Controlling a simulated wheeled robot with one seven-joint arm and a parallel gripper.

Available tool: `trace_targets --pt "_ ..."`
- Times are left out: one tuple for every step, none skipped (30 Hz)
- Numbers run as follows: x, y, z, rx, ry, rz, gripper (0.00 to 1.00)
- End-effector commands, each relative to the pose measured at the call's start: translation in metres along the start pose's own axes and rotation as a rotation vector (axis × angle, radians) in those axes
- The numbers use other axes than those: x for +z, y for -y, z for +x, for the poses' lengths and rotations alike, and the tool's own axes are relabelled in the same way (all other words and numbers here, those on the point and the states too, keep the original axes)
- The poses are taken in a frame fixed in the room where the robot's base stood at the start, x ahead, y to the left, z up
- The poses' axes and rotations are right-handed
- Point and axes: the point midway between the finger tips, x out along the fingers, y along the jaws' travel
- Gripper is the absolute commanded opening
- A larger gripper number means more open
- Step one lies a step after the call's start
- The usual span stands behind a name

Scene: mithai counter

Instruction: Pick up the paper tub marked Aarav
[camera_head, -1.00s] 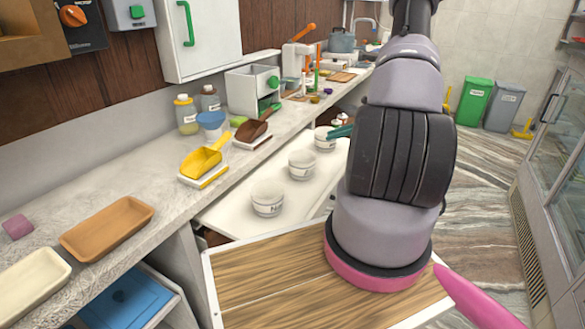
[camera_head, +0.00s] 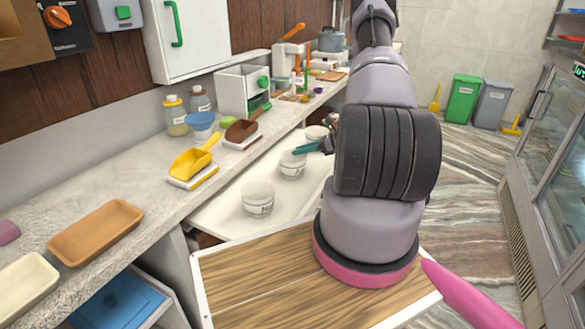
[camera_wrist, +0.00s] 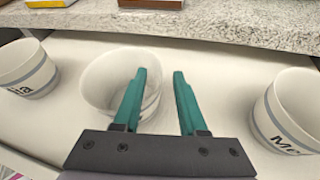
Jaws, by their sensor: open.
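Several white paper tubs stand in a row on a white tray. My gripper (camera_wrist: 160,74) is open and empty, its teal fingers over the right part of the middle tub (camera_wrist: 108,80) in the wrist view. That tub's marking is not readable. A left tub (camera_wrist: 25,70) shows letters ending in "ta". A right tub (camera_wrist: 292,112) shows "Me". In the head view, my teal fingers (camera_head: 310,147) are beside the middle tub (camera_head: 292,166), between it and the far tub (camera_head: 316,131). The near tub (camera_head: 258,198) has a partly readable mark. I cannot read "Aarav" anywhere.
The stone counter (camera_head: 120,180) runs along the left, with a yellow scoop (camera_head: 195,160), brown scoop (camera_head: 242,128) and a tan tray (camera_head: 96,233). Bins (camera_head: 464,98) and a glass cabinet (camera_head: 560,140) stand right.

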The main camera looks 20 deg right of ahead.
Motion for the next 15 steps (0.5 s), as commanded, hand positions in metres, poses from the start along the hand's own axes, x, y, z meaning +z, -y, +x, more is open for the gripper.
trace_targets --pt "-0.0001 -0.0004 0.0048 0.001 -0.001 -0.001 0.41" --pt "-0.0001 -0.0004 0.0064 0.002 -0.001 -0.001 0.41" --pt "0.0000 -0.0003 0.0078 0.001 -0.001 -0.001 0.41" --pt "0.0000 -0.0001 0.0082 0.001 -0.001 -0.001 0.41" --pt "0.0001 0.0000 0.0083 0.000 -0.001 -0.001 0.41" --pt "0.0001 0.0000 0.0082 0.000 -0.001 -0.001 0.41" --pt "0.0001 0.0000 0.0081 0.000 -0.001 -0.001 0.41" --pt "0.0002 0.0001 0.0080 0.000 -0.001 -0.001 0.41" --pt "0.0002 0.0001 0.0080 0.000 -0.001 -0.001 0.41" --pt "0.0002 0.0001 0.0079 0.000 -0.001 -0.001 0.34" --pt "0.0002 0.0001 0.0079 0.000 -0.001 -0.001 0.22" --pt "0.0002 0.0001 0.0079 0.000 -0.001 -0.001 0.07" --pt "0.0002 0.0001 0.0078 0.000 -0.001 -0.001 0.00" --pt "0.0001 0.0001 0.0078 0.000 -0.001 -0.001 0.00" --pt "0.0001 0.0001 0.0077 0.000 -0.001 -0.001 0.00"
